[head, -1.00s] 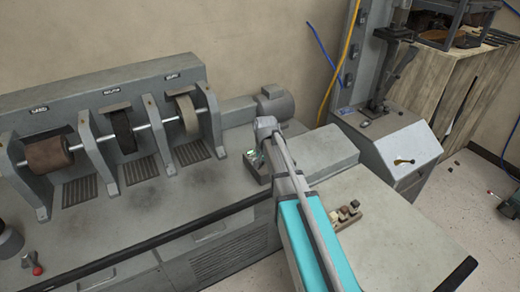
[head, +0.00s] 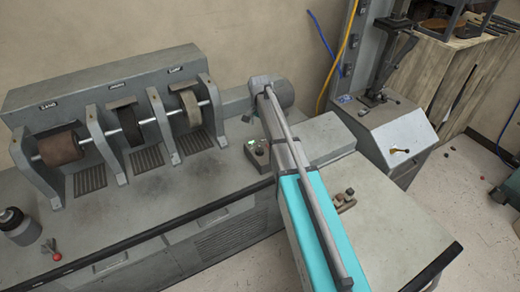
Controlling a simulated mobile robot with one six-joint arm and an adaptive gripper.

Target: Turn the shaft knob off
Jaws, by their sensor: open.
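A small dark control box (head: 258,157) sits on the bench just left of my arm. A green light (head: 251,143) and small controls show on its top. The controls are too small to tell which is the shaft knob or how it is turned. My arm reaches up from the lower right, its end in front of the grey motor. My gripper (head: 247,117) shows only as a small dark part at the left of the arm's end, above and apart from the box. It is open and holds nothing that I can see. The arm hides the rest of it.
A grey motor (head: 285,92) stands behind my arm. A red-tipped lever (head: 53,250) and a dark canister (head: 17,225) are at the left. A small rack (head: 344,199) lies right of my arm.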

